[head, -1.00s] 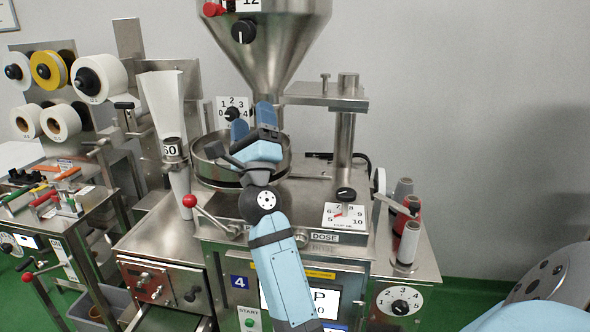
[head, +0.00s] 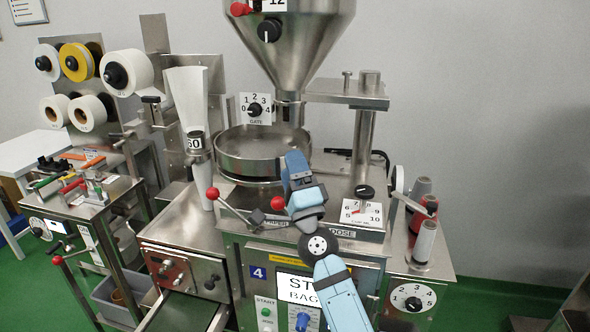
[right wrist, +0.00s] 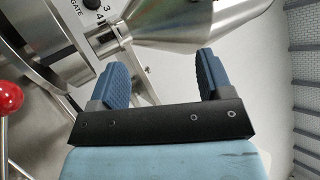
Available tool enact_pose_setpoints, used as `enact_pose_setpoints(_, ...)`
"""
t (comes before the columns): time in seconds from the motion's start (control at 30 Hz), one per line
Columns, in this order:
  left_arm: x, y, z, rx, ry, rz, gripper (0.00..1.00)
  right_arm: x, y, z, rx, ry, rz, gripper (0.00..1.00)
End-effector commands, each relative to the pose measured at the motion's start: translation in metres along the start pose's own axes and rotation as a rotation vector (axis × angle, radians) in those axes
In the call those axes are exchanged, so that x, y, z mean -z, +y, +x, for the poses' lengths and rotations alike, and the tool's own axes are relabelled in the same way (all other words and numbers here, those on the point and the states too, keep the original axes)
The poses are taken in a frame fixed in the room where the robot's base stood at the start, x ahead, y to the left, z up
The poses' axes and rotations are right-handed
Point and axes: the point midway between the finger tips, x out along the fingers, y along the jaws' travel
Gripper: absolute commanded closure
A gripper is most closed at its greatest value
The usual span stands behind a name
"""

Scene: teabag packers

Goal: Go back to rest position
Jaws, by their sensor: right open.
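My right gripper (head: 292,160) is in front of the round steel pan (head: 232,150) and above the machine's front panel in the head view. In the right wrist view its two blue fingers (right wrist: 164,80) stand wide apart with nothing between them. Behind them show the steel hopper (right wrist: 190,28) and part of the gate dial (right wrist: 92,8). My left gripper is not in view.
The hopper (head: 290,45) hangs over the pan. Red-knobbed levers (head: 213,193) stick out at the front. Thread spools (head: 425,240) stand at the right and paper rolls (head: 126,71) at the left. A drawer (head: 185,312) is open at lower left.

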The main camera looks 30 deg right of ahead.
Motion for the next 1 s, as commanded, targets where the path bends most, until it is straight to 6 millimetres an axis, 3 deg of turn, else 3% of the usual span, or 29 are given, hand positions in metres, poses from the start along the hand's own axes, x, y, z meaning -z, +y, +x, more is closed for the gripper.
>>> enact_pose_setpoints(0.3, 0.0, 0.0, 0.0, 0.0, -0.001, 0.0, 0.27, -0.002, 0.002, -0.002, -0.007, -0.007, -0.01, 0.27)
enact_pose_setpoints(0.37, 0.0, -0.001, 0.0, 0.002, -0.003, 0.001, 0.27, -0.007, 0.008, -0.009, -0.028, -0.034, -0.047, 0.27)
enact_pose_setpoints(0.47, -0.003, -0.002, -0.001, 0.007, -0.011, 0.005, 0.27, -0.026, 0.031, -0.038, -0.1, -0.131, -0.181, 0.27)
enact_pose_setpoints(0.57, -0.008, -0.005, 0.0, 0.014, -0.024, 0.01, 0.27, -0.052, 0.064, -0.09, -0.202, -0.297, -0.381, 0.27)
enact_pose_setpoints(0.73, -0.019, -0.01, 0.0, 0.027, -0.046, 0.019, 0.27, -0.086, 0.112, -0.208, -0.354, -0.638, -0.719, 0.27)
enact_pose_setpoints(0.9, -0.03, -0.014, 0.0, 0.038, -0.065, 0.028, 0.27, -0.098, 0.134, -0.33, -0.445, -0.979, -0.986, 0.27)
enact_pose_setpoints(1.0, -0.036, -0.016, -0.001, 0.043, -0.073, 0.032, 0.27, -0.097, 0.136, -0.388, -0.469, -1.139, -1.096, 0.27)
